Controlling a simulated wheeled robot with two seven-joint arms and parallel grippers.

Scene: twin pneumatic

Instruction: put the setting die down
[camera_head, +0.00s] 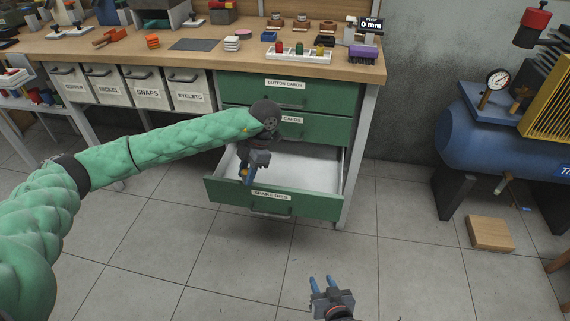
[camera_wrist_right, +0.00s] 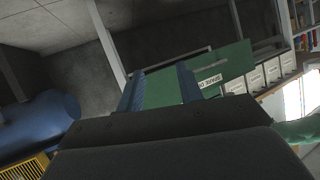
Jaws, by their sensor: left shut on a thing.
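My left gripper (camera_head: 247,178) reaches down over the open bottom drawer (camera_head: 318,171), labelled "SPARE DIES", near its front left part. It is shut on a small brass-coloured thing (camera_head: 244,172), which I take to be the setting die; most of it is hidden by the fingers. I cannot tell whether it touches the drawer floor. My right gripper (camera_head: 322,282) is open and empty over the floor in front of the cabinet; its two blue fingers also show in the right wrist view (camera_wrist_right: 160,88), apart, with nothing between them.
The drawer's white floor is bare to the right. Two shut green drawers (camera_head: 290,94) sit above it, under the workbench top (camera_head: 215,57). A blue compressor (camera_head: 480,140) stands at the right, with a wooden block (camera_head: 490,233) on the tiles. The floor between is clear.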

